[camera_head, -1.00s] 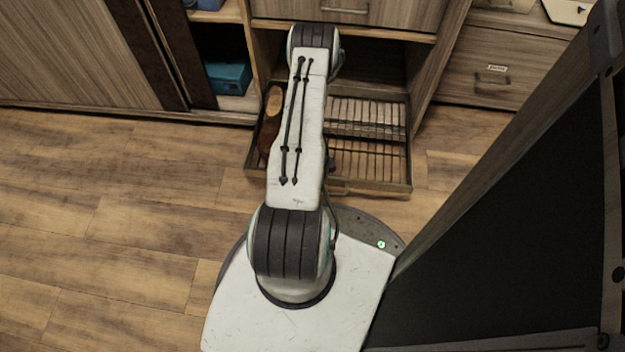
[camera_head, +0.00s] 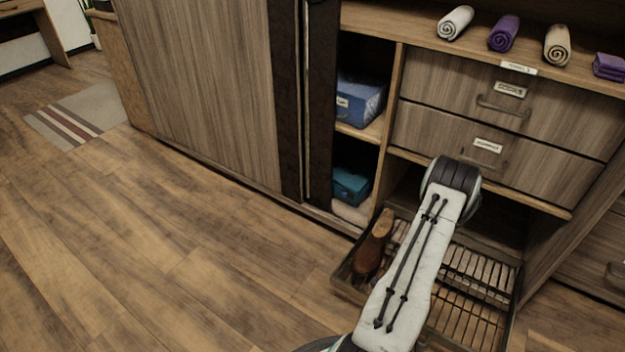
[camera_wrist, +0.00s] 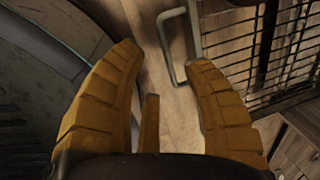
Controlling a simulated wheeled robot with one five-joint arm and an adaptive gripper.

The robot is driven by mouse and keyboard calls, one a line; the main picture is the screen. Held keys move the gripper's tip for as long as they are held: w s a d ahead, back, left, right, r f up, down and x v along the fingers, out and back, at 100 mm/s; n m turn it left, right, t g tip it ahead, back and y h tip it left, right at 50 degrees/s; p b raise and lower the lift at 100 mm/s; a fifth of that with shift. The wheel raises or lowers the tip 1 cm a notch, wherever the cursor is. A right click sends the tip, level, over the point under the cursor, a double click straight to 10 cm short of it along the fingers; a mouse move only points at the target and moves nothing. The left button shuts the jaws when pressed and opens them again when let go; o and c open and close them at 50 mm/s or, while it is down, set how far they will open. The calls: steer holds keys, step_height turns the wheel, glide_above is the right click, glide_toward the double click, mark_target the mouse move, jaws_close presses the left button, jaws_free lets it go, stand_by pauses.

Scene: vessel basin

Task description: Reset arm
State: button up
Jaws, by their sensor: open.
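In the head view my arm reaches out over the pulled-out slatted rack (camera_head: 512,300), and my gripper is hidden there. A brown shoe (camera_head: 373,245) lies at the rack's left side.
A wooden cabinet has closed drawers (camera_head: 455,80) above the rack. Rolled towels (camera_head: 503,33) lie on its top shelf. A blue box (camera_head: 362,100) and a teal box (camera_head: 350,186) sit in side cubbies. Open floor (camera_head: 170,250) and a striped rug (camera_head: 75,115) are at left.

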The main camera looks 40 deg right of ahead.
steer(key=w+a+r+n+t+p, duration=0.1)
steer(key=w+r+n+p, duration=0.4)
steer(key=r, duration=0.8)
steer(key=w+a+r+n+p, duration=0.1)
steer(key=w+r+n+p, duration=0.45)
steer(key=r, duration=0.65)
steer(key=w+a+r+n+p, duration=0.3)
steer(key=a+r+p, duration=0.1)
steer(key=r, duration=0.6)
steer(key=w+a+r+n+p, duration=0.3)
steer(key=a+r+p, duration=0.15)
steer(key=r, duration=0.55)
steer(key=a+r+n+t+y+p, duration=0.1)
steer(key=a+r+n+p, duration=0.35)
steer(key=r, duration=0.45)
steer(key=a+r+n+p, duration=0.35)
steer(key=a+r, duration=0.25)
steer(key=r, duration=0.3)
steer(key=s+a+r+n+p, duration=0.4)
steer(key=s+r, duration=0.1)
steer(key=r, duration=0.2)
steer(key=s+a+r+n+y+p, duration=0.1)
steer(key=s+a+r+n+p, duration=0.3)
steer(key=r, duration=0.3)
steer(key=shift+s+a+r+t+p, duration=0.2)
steer(key=shift+s+t+p, duration=0.15)
steer(key=shift+p, duration=0.2)
